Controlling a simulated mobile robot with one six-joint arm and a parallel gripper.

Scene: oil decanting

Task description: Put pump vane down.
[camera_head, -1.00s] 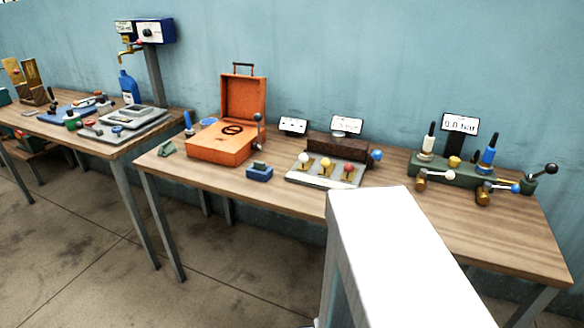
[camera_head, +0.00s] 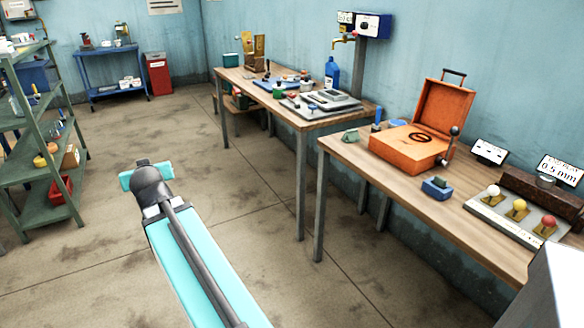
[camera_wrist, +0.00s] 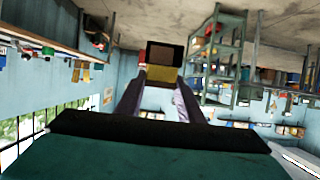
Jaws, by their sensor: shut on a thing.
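My gripper (camera_wrist: 162,82) shows in the wrist view, its two dark fingers shut on a small block. The block, which I take for the pump vane (camera_wrist: 166,54), is dark brown with a yellow-gold band on the near side. It is held in the air, clear of any surface. In the head view only my teal arm and its dark wrist joint show, over open floor left of the benches. The fingers and the held piece are hidden there.
The near wooden bench (camera_head: 345,152) carries an open orange case (camera_head: 408,147), a small blue block (camera_head: 437,188) and a plate with coloured knobs (camera_head: 520,215). Another bench (camera_head: 235,75) stands behind. A green shelf rack (camera_head: 40,195) is at left. The floor between is clear.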

